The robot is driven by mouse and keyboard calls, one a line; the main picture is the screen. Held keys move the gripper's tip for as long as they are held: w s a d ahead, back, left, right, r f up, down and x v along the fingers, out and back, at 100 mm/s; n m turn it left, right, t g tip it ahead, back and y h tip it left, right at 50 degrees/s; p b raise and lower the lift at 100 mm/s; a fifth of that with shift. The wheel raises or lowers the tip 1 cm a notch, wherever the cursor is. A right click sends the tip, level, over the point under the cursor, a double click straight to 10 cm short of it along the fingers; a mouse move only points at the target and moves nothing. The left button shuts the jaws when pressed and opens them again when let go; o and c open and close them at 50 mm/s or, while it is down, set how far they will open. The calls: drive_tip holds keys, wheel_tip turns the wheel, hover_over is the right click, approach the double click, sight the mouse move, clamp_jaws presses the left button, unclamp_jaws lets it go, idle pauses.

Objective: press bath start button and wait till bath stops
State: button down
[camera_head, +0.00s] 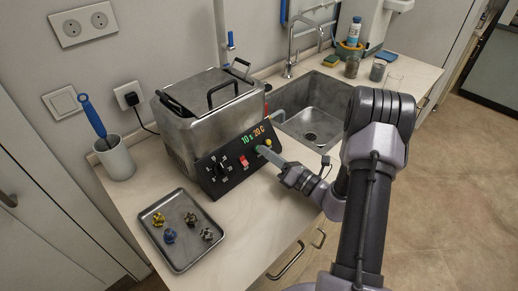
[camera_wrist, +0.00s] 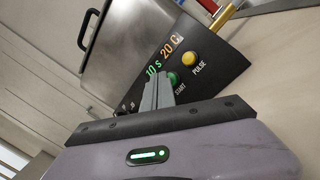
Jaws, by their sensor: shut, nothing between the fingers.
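The metal bath (camera_head: 205,118) stands on the counter with its black control panel (camera_head: 222,178) facing front. The display (camera_wrist: 163,54) reads 10 s 20 C. The green START button (camera_wrist: 173,78) is below the display, partly covered by my fingers. The yellow PULSE button (camera_wrist: 190,59) sits beside it. A red switch (camera_head: 243,161) and a black knob (camera_head: 221,167) are further left. My gripper (camera_head: 262,150) is shut and empty, its tips at the START button. I cannot tell whether they press it. The gripper also shows in the wrist view (camera_wrist: 160,80).
A metal tray (camera_head: 183,262) with several small coloured parts lies left of the panel. A white cup (camera_head: 117,160) with a blue-handled brush stands behind it. The sink (camera_head: 318,112) is right of the bath. The counter front right of the tray is clear.

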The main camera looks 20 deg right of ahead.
drive_tip(key=s+r, duration=0.1)
drive_tip(key=s+d+r+p, duration=0.1)
drive_tip(key=s+r+p, duration=0.1)
drive_tip(key=shift+s+d+r, duration=0.1)
drive_tip(key=shift+s+d, duration=0.2)
idle(0.5)
